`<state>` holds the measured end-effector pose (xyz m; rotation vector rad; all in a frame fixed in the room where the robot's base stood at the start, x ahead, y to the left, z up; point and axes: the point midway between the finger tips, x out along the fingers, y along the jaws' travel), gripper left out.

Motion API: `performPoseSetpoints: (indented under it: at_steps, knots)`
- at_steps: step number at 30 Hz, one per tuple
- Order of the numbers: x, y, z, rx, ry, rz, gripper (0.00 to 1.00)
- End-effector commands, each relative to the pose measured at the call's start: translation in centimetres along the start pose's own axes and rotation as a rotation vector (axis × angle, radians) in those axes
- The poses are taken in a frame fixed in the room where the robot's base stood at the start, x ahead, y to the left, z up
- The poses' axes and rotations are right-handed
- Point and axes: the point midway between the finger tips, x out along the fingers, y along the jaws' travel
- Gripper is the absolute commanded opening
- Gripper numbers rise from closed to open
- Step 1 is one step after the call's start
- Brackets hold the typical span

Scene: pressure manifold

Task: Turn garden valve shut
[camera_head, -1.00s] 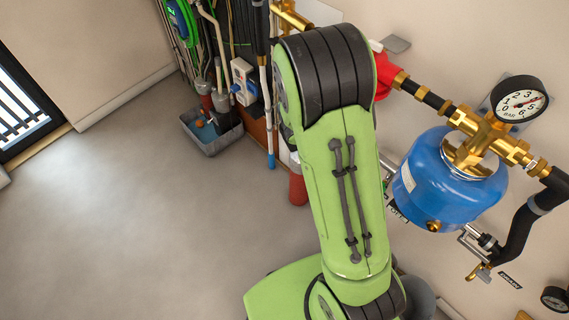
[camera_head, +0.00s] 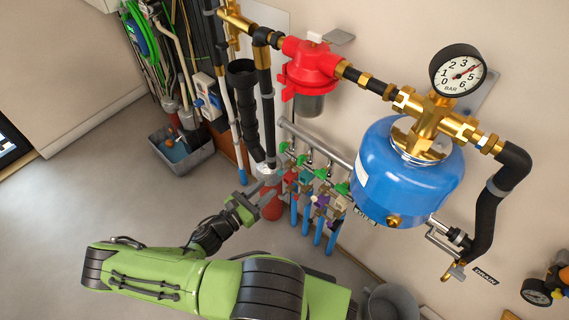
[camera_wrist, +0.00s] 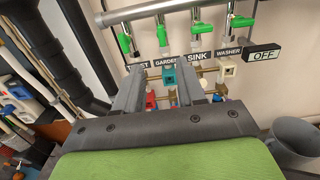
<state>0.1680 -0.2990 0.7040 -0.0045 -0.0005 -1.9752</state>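The GARDEN label (camera_wrist: 166,62) sits on the manifold in the wrist view. A green lever (camera_wrist: 162,35) is on the pipe just above it, and a teal knob (camera_wrist: 168,76) is just below. The teal knob also shows in the head view (camera_head: 306,178). My gripper (camera_wrist: 160,70) is open, with its two grey fingers apart and pointing at the manifold. The teal knob appears between the fingers in the picture; contact cannot be told. In the head view my gripper (camera_head: 274,184) is just left of the manifold. The left finger hides part of the row.
Neighbouring SINK (camera_wrist: 197,56) and WASHER (camera_wrist: 229,50) outlets are close on the right. A blue tank (camera_head: 408,180) and red filter (camera_head: 308,65) hang above the manifold. A grey bucket (camera_head: 390,303) stands low right. The floor at left is clear.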

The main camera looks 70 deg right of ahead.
Motion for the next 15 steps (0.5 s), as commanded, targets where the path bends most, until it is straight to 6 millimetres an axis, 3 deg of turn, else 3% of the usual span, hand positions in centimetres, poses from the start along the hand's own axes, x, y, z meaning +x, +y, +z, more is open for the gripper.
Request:
performPoseSetpoints:
  at_steps: [15]
  knots:
    - [12.4,-0.2,-0.3,0.003,0.002,-0.007,0.39]
